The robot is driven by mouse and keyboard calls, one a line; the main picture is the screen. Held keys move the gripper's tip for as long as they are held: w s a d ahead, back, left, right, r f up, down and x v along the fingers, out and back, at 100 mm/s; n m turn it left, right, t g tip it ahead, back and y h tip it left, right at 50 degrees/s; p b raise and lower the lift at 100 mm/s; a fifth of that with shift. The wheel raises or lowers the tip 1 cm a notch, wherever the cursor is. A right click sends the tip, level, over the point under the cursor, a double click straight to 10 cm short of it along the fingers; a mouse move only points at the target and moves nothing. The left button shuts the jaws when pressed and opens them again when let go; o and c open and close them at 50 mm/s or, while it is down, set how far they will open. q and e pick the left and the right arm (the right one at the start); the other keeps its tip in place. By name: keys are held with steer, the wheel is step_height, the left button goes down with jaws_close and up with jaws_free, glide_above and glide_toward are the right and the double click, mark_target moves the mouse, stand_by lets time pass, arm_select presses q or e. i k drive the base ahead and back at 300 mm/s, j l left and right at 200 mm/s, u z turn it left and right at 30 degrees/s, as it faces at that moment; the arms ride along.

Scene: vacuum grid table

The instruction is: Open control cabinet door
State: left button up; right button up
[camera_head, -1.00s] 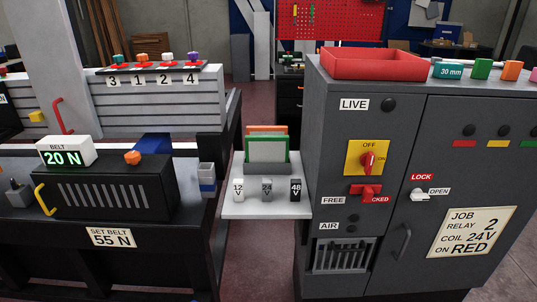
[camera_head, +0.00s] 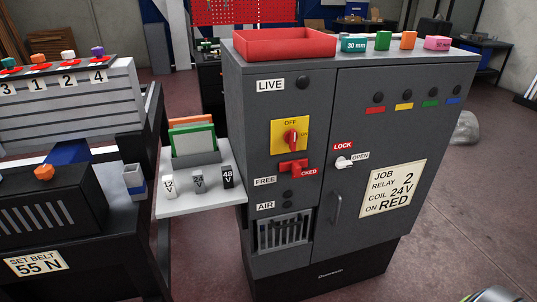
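The grey control cabinet (camera_head: 290,220) stands right of centre. Its door (camera_head: 400,130) is the wide right-hand panel and looks shut. A dark upright handle (camera_head: 336,208) is on the door's left side. On the left panel, a red rotary switch (camera_head: 291,139) stands roughly upright on a yellow plate under OFF. A red slider (camera_head: 293,168) partly covers the LOCKED label, right of FREE.
A red tray (camera_head: 284,46) and several coloured blocks sit on the cabinet top. A job card (camera_head: 393,188) is on the door. A white shelf (camera_head: 205,202) with three voltage relays adjoins the cabinet's left. Floor (camera_head: 465,210) right of the cabinet is mostly open.

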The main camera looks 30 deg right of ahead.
mark_target(395, 124)
steer(key=z, duration=1.85)
